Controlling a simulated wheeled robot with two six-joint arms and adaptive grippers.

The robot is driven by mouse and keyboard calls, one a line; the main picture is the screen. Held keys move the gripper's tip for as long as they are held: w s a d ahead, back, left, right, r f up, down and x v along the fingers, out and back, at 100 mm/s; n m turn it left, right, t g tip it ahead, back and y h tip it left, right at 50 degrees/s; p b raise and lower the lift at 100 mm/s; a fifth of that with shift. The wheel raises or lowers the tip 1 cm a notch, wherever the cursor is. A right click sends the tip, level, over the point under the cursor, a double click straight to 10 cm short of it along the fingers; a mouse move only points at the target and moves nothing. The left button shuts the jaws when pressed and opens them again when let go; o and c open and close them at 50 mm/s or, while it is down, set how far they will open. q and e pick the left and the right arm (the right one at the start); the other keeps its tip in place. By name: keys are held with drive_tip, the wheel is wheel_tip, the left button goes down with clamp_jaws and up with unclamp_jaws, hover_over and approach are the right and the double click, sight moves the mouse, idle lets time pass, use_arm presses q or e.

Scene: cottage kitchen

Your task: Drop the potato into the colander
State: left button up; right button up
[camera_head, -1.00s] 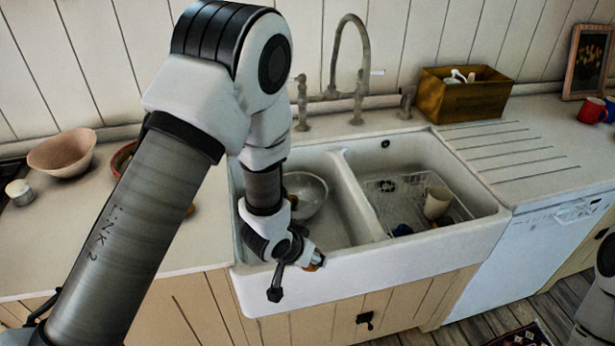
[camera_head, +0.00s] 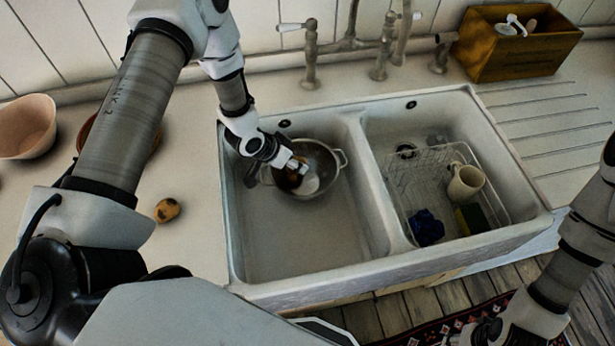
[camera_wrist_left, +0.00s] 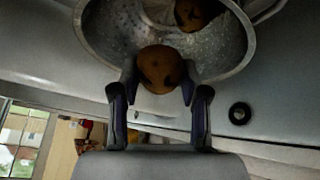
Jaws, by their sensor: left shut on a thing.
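The metal colander (camera_head: 330,165) sits in the left basin of the sink. My left gripper (camera_head: 295,169) is over the colander and tilted down into it. In the left wrist view, its fingers (camera_wrist_left: 160,85) are shut on a brown potato (camera_wrist_left: 160,68), held over the near part of the colander (camera_wrist_left: 222,60). Another brown, dark-spotted potato (camera_wrist_left: 194,13) shows inside the colander. A further potato (camera_head: 167,210) lies on the counter left of the sink. My right arm is at the lower right; its gripper (camera_head: 488,331) is dark and partly cut off.
The right basin holds a wire rack (camera_head: 415,180) with a beige mug (camera_head: 465,183) and a blue item (camera_head: 427,227). The faucet (camera_head: 380,50) stands behind the sink. A pinkish bowl (camera_head: 27,125) and a wooden box (camera_head: 515,45) stand on the counter.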

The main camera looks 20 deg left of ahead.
use_arm(q)
drive_tip(key=shift+x, duration=1.2)
drive_tip(key=shift+w+a, duration=0.25)
drive_tip(key=shift+s+a, duration=0.1)
drive_tip(key=o, duration=1.1)
drive_tip(key=shift+s+a+r, duration=0.1)
drive_tip(key=shift+s+r, duration=0.1)
drive_tip(key=shift+o, duration=0.5)
drive_tip(key=shift+s+r, duration=0.1)
drive_tip(key=shift+w, duration=0.25)
drive_tip(key=v, duration=1.2)
